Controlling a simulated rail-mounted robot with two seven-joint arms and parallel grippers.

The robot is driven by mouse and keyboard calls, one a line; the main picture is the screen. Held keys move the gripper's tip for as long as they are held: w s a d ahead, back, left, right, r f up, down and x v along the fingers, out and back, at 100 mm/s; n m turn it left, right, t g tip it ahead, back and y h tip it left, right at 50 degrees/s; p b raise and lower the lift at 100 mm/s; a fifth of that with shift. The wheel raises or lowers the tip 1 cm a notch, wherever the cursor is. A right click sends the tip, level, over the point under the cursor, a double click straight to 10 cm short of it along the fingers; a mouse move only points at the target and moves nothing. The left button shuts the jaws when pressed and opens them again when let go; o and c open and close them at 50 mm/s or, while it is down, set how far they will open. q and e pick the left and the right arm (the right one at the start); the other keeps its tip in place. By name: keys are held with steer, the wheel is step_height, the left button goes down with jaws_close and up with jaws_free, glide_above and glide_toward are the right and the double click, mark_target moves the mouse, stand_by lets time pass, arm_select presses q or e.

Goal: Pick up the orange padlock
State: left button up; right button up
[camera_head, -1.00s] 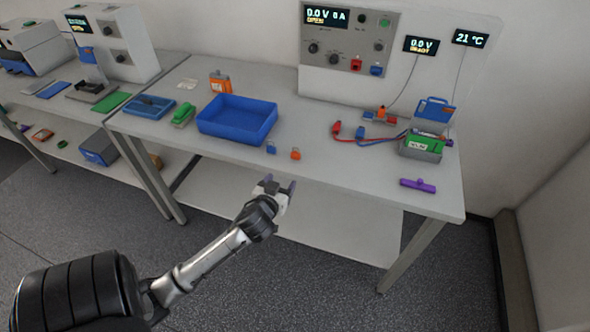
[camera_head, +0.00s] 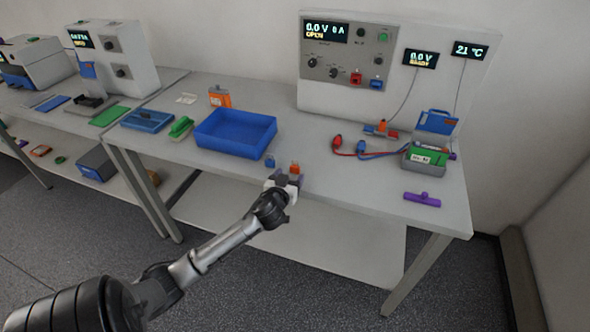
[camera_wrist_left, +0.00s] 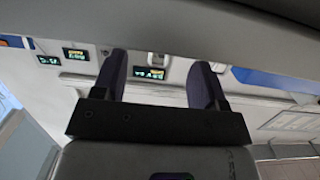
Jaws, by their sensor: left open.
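The small orange padlock (camera_head: 295,168) stands near the front edge of the white bench, just right of a small blue padlock (camera_head: 270,161). My left gripper (camera_head: 287,179) is at the bench's front edge, open. In the head view its fingers overlap the lower part of the orange padlock, and I cannot tell whether they touch it. In the left wrist view the two dark fingers (camera_wrist_left: 158,72) are spread with nothing visible between them. I cannot make out the orange padlock there. My right gripper is not in view.
A blue bin (camera_head: 235,147) stands behind and left of the padlocks. A purple T-shaped handle (camera_head: 422,199) lies at the right front. Red and blue leads (camera_head: 365,153) run to a battery box (camera_head: 425,157). The bench between the padlocks and the purple handle is clear.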

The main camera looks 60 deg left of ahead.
mark_target(294, 168)
arm_select(q)
steer(key=b+x, duration=0.1)
steer(key=x, duration=0.4)
steer(key=shift+c, duration=0.3)
steer(key=c, duration=1)
steer(key=shift+r, duration=0.15)
steer(key=shift+r, duration=0.55)
steer(key=r, duration=0.1)
steer(key=r+p, duration=0.1)
steer(key=r, duration=0.1)
steer(key=shift+s+d+r+p, duration=0.25)
steer(key=shift+p, duration=0.15)
steer(key=s+d+r+p, duration=0.2)
steer(key=s+d+r, duration=0.4)
steer(key=s+d, duration=0.1)
steer(key=shift+d+p, duration=0.35)
steer(key=shift+d, duration=0.25)
